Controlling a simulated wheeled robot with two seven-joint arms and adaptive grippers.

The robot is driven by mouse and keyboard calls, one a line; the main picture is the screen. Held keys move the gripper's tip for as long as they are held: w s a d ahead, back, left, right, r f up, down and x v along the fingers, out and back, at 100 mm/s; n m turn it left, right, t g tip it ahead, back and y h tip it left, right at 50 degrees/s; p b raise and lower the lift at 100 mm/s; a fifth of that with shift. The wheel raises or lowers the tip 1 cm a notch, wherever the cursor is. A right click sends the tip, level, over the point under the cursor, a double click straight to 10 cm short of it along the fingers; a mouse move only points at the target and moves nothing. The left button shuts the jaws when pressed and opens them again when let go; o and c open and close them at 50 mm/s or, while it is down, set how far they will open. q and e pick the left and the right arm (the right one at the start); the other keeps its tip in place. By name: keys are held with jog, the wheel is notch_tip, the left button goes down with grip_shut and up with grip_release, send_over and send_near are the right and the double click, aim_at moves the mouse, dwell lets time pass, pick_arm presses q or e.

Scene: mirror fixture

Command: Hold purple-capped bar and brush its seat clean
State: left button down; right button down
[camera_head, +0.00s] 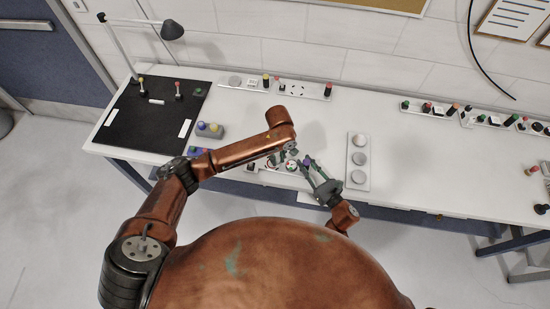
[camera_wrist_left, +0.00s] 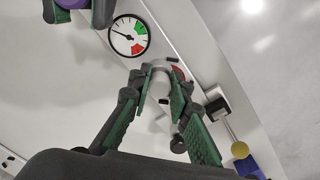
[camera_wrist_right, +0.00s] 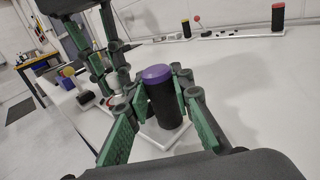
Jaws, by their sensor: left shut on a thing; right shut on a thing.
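The purple-capped bar (camera_wrist_right: 163,105) is a thick black cylinder with a purple top. My right gripper (camera_head: 309,164) is shut around it, one finger on each side. In the left wrist view its purple cap (camera_wrist_left: 72,3) shows at the top edge between the right fingers. A white plate (camera_wrist_right: 158,138) lies below the bar; the seat is hidden, and I cannot tell whether the bar touches it. My left gripper (camera_wrist_left: 160,98) is shut on a pale grey rounded thing (camera_wrist_left: 159,68), close beside the right gripper. I cannot tell whether this is a brush.
A round gauge (camera_wrist_left: 129,36) with green and red zones is near the left gripper. A white panel with three grey discs (camera_head: 359,158) lies right of the grippers. A grey box with coloured buttons (camera_head: 209,130) and a black mat (camera_head: 135,115) are left.

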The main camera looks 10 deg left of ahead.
pick_arm(q)
jog(key=shift+r, duration=0.1)
jog(key=shift+r, duration=2.9)
jog(key=shift+r, duration=0.1)
jog(key=shift+r, duration=1.45)
jog(key=shift+f, duration=0.1)
jog(key=shift+f, duration=3.5)
jog(key=shift+f, duration=0.95)
jog(key=shift+a, duration=0.1)
